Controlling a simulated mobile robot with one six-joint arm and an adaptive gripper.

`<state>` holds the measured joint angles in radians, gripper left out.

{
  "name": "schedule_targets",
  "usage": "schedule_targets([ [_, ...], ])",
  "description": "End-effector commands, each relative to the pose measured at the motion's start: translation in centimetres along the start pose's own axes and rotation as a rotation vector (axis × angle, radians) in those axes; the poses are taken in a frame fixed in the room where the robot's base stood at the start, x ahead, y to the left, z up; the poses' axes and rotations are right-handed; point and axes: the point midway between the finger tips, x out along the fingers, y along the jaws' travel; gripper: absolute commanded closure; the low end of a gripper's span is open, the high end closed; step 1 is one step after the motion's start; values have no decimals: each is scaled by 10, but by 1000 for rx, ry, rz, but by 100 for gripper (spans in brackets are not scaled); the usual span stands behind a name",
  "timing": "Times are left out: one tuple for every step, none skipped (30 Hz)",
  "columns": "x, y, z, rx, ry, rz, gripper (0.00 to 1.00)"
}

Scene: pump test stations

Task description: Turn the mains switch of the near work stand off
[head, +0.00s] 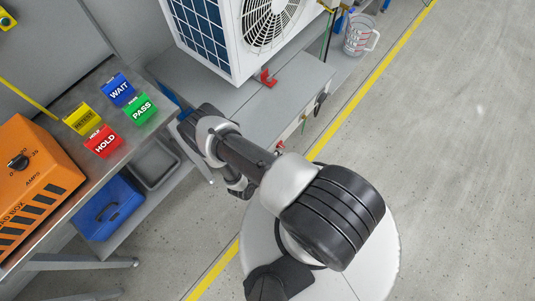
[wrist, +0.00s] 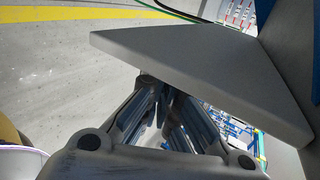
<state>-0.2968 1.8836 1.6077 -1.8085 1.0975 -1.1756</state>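The near work stand (head: 262,112) is a grey bench with a white fan unit on it, in the head view. On its right-hand front face are a round black part (head: 320,103) and small red parts (head: 303,118); I cannot tell which, if any, is the mains switch. My arm reaches across to the stand's near left corner, and my gripper is not clearly visible there. In the wrist view my gripper (wrist: 162,90) has its fingertips together with nothing visible between them. It is close to the stand's grey slab (wrist: 205,65), seemingly partly beneath it; contact cannot be told.
A metal table at left holds an orange load box (head: 35,185) and coloured WAIT, PASS, RETEST and HOLD blocks (head: 103,141). A blue case (head: 108,207) and grey tray (head: 154,162) sit below. A measuring jug (head: 359,35) stands at the back. Floor at right is clear.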

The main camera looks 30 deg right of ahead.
Motion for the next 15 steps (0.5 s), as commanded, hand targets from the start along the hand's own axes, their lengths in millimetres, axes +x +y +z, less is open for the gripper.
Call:
schedule_targets([
  [-1,11,-5,-5,0,4,100],
  [-2,15,-8,-6,1,5,100],
  [-3,22,-13,-6,3,7,100],
  [-8,27,-10,-6,-2,7,100],
  [-11,33,-9,-6,-2,7,100],
  [-16,41,-9,-6,-3,7,100],
  [-19,46,-9,-4,-3,7,100],
  [-22,52,-9,-5,-2,8,100],
  [-26,60,-9,-5,-2,8,100],
  [-29,65,-10,-5,-2,8,100],
  [-32,70,-9,-4,-2,8,100],
  [-35,77,-10,-5,-1,8,100],
  [-38,81,-9,-5,-1,9,100],
  [-40,85,-10,-3,0,9,100],
  [-43,90,-10,-3,0,8,100],
])
